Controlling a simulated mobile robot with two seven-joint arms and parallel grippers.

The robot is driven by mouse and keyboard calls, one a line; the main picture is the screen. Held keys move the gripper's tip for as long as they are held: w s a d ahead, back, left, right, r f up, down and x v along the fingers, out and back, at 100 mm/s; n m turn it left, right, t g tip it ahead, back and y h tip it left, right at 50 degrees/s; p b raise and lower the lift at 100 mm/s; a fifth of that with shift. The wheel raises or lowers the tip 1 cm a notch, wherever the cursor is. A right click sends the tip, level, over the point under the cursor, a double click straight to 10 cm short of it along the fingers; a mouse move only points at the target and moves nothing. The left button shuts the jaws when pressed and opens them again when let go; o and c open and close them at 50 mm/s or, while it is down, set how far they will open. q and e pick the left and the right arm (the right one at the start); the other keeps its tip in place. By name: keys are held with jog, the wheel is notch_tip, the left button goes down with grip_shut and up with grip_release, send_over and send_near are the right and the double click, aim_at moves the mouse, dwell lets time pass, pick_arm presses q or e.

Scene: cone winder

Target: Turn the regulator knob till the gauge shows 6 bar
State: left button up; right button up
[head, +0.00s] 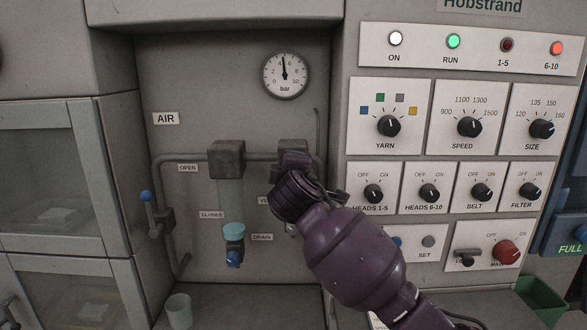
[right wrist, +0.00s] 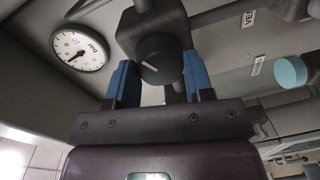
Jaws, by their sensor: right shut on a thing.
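The round white gauge (head: 285,75) marked bar is on the back panel. Its needle points almost straight up, just left of vertical, a little under 5 between the 4 and the 6. It also shows, turned, in the right wrist view (right wrist: 79,47). The black regulator knob (right wrist: 160,58) has a pale pointer line. It sits between the two blue fingers of my right gripper (right wrist: 160,82), which is shut on it. In the head view my right wrist and gripper cover the knob below the regulator body (head: 293,160). My left gripper is not in view.
A pipe (head: 190,157) runs to a filter unit (head: 227,160) left of the regulator. A blue-handled valve (head: 147,197) is at the left, and a drain knob (head: 233,258) below. A panel of knobs (head: 387,126) stands close right of my arm. A cup (head: 179,308) is below.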

jog(key=shift+f+m, duration=0.1)
jog(key=shift+m, duration=0.4)
jog(key=o, duration=0.9)
jog(key=s, duration=0.7)
jog(key=s+b, duration=0.1)
jog(key=s, duration=0.3)
jog(key=shift+r, duration=0.35)
jog(key=shift+w, duration=0.1)
